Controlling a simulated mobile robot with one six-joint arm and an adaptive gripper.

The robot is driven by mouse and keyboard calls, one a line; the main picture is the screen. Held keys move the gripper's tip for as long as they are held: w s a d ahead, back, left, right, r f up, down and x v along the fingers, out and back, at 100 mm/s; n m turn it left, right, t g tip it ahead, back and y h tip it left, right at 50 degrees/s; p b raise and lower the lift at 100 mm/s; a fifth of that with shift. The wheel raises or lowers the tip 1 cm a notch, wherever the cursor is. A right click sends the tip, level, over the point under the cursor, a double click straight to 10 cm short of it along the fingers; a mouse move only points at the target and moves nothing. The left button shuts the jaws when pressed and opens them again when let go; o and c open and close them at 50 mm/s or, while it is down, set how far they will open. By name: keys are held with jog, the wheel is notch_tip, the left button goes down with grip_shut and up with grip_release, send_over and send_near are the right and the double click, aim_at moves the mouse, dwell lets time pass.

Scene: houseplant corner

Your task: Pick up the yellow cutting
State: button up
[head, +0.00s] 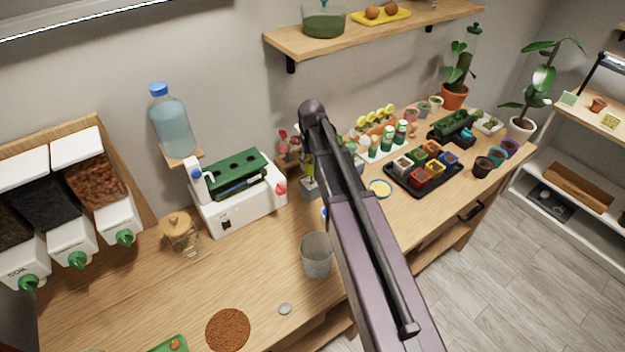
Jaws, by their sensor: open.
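I cannot make out the yellow cutting for certain. A row of small yellow round tops (376,115) stands at the back of the bench, right of my arm. Small colored pots, some orange and yellow, fill a black tray (424,190) to the right. My arm rises from the bottom edge across the middle of the head view and hides part of the bench behind it. My gripper does not show.
A grey metal cup (316,255) stands close left of my arm. A white machine with a green top (238,205), a glass jar (179,234) and dispensers (75,258) are at the left. A brown round mat (228,330) lies in front. Bare wood lies between.

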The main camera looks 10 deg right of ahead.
jog(key=shift+f+b, duration=0.4)
jog(key=shift+f, duration=0.35)
jog(key=c, duration=0.9)
